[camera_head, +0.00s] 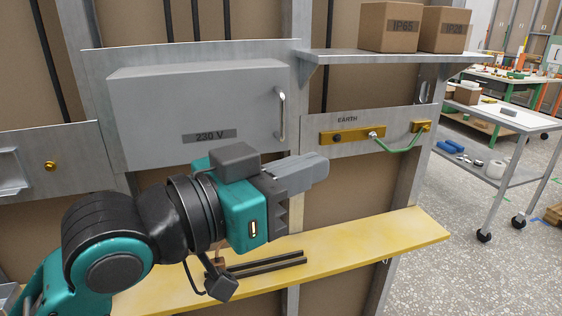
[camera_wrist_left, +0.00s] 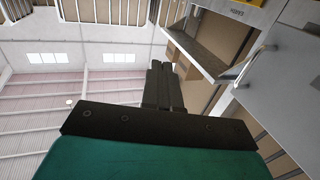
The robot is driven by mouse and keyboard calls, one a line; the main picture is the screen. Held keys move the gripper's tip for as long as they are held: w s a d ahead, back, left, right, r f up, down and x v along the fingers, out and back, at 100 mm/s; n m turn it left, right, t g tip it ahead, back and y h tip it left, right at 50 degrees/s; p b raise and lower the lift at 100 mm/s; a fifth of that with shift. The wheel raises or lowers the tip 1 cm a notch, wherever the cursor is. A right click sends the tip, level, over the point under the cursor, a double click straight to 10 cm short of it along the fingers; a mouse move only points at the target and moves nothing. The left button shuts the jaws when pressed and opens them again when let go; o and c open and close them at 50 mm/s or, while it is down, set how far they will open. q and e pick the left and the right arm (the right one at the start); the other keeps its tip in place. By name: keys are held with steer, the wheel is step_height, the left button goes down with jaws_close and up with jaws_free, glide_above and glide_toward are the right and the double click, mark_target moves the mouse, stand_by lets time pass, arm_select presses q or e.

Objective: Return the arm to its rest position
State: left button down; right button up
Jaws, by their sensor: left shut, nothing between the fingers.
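My left arm reaches in from the left in the head view. Its gripper (camera_head: 318,166) is shut and empty, pointing right in front of the wall panel. It is above the yellow shelf and just below and in front of the grey 230 V cabinet (camera_head: 190,100). In the left wrist view the shut fingers (camera_wrist_left: 160,85) point away from the camera, with the ceiling behind them. My right gripper is in neither view.
The yellow shelf (camera_head: 400,238) holds dark bars (camera_head: 265,264). Right of the gripper is the earth panel (camera_head: 350,150) with a green cable (camera_head: 398,147). Above, a metal shelf (camera_head: 385,57) bears boxes (camera_head: 388,27). A wheeled cart (camera_head: 510,118) stands on open floor at right.

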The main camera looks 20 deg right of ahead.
arm_select(q)
steer(key=w+a+f+n+t+y, duration=0.45)
steer(key=a+f, duration=0.25)
steer(key=f, duration=0.4)
steer(key=w+a+f+n+t+y, duration=0.35)
steer(key=w+a+f+n, duration=0.25)
steer(key=a+f, duration=0.3)
steer(key=s+a+f+y, duration=0.2)
steer(key=s+a+f, duration=0.2)
steer(key=f, duration=0.4)
steer(key=s+a+f+n+y, duration=0.1)
steer(key=s+a+f+y, duration=0.2)
steer(key=s+a+f, duration=0.2)
steer(key=s+a+f+n+g+y, duration=0.1)
steer(key=s+a+f+y, duration=0.1)
steer(key=s+a+f, duration=0.3)
steer(key=a+f, duration=0.3)
steer(key=f, duration=0.4)
steer(key=shift+s+y, duration=0.25)
steer(key=shift+y, duration=0.05)
steer(key=shift+a, duration=0.1)
